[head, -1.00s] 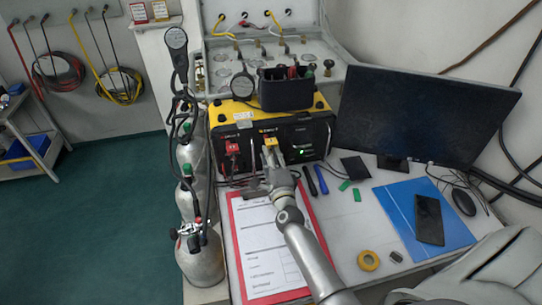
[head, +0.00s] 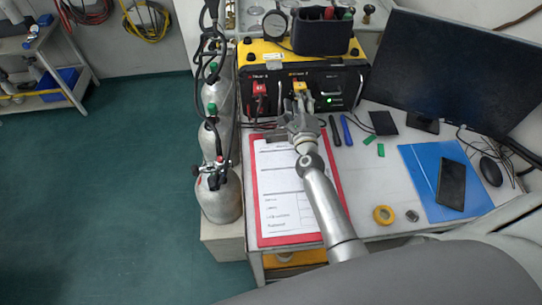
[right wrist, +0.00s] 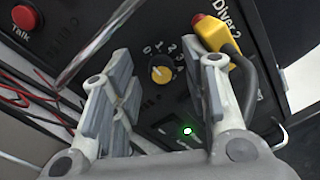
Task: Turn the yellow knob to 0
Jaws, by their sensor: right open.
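In the head view this gripper (head: 298,112) is in front of the black and yellow panel box (head: 275,72), and I cannot make out the knob. My left gripper is not in view.
A yellow plug (right wrist: 215,35) with a cable is close to the right finger. A lit green lamp (right wrist: 187,131) and a red Talk button (right wrist: 27,16) are on the panel. A clipboard (head: 285,200) lies below the arm. Gas cylinders (head: 215,195) stand left.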

